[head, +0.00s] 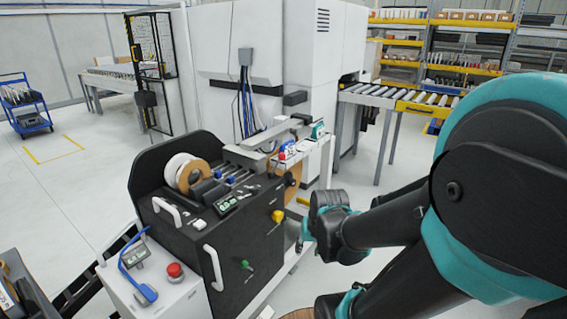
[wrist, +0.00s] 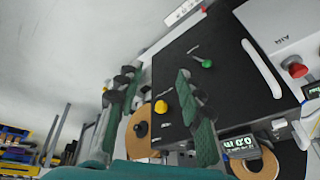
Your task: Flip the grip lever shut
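A black edge-banding machine (head: 240,255) stands at the centre of the head view. On its side panel are a small lever with a green knob (head: 246,265) and a larger yellow knob (head: 277,216); I cannot tell which is the grip lever. In the wrist view the green knob (wrist: 206,63) lies above the right finger's tip, and the yellow knob (wrist: 161,107) shows between the fingers. My gripper (wrist: 155,76) is open, with its two green fingers spread and nothing held. Its distance to the panel is unclear. In the head view my arm reaches in from the right.
White bar handles, one at the panel's left edge (head: 213,267), stick out. A white control box (head: 160,285) with a red button (head: 174,270) stands at front left. A brown tape roll (wrist: 140,132) shows near the yellow knob.

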